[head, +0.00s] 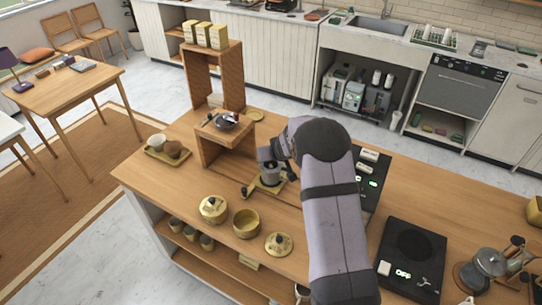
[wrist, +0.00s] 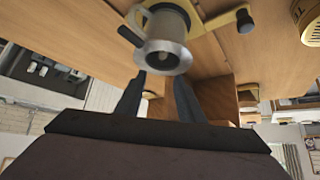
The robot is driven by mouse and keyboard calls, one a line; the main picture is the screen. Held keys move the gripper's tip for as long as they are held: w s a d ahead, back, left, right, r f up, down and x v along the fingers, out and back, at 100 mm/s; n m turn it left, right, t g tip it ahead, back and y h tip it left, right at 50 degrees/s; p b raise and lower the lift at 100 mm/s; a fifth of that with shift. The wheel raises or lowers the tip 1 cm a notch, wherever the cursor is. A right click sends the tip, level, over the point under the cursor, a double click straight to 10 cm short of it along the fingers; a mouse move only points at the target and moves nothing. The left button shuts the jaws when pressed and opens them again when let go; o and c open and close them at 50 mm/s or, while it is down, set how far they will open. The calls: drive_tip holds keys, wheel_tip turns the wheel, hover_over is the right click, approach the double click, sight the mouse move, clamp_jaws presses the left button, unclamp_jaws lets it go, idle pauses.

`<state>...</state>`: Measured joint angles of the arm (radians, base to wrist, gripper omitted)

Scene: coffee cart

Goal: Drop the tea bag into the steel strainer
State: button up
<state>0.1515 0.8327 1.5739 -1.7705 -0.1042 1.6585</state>
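My gripper (wrist: 160,79) has its two dark fingers apart, with nothing seen held between them. In the head view my gripper (head: 268,156) is just above a steel cup-like cylinder (head: 271,173), partly covering it. In the wrist view this steel cylinder (wrist: 166,30) has a flared rim and sits in a brass-coloured holder with dark knobs, just beyond the fingertips. I cannot tell whether it is the strainer. A dark round dish or strainer (head: 226,122) sits on a low wooden stand (head: 208,148) behind. I cannot make out a tea bag.
A tall wooden shelf (head: 238,75) with yellow boxes stands behind the stand. A tray (head: 158,152) with cups is at left. A lidded brass pot (head: 213,207), an open bowl (head: 246,222) and a lid (head: 278,244) are in front. Black appliances (head: 411,257) stand at right.

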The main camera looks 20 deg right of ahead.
sight(271, 167)
wheel_tip(271, 167, up, 7)
drive_tip(key=p, duration=0.6)
drive_tip(key=shift+p, duration=0.4)
drive_tip(key=shift+f, duration=0.15)
drive_tip(key=s+d+r+m+g+h+b, duration=0.1)
drive_tip(key=s+h+b, duration=0.15)
drive_tip(key=s, duration=0.55)
drive_tip(key=s+d+r+g+h+b, duration=0.1)
drive_tip(key=s+g+b, duration=0.15)
drive_tip(key=s, duration=0.55)
drive_tip(key=s+a+f+g+y+b, duration=0.1)
drive_tip(key=s+a, duration=0.2)
drive_tip(key=s, duration=0.5)
drive_tip(key=s+a+f+g+y+b, duration=0.1)
drive_tip(key=s+a+f+g+b, duration=0.1)
drive_tip(key=s, duration=0.7)
drive_tip(key=s+a+f+n+g+y+b, duration=0.1)
drive_tip(key=s+a, duration=0.3)
drive_tip(key=s, duration=0.4)
drive_tip(key=shift+s+f+g+b, duration=0.2)
drive_tip(key=shift+f+g+b, duration=0.2)
drive_tip(key=shift+f, duration=0.25)
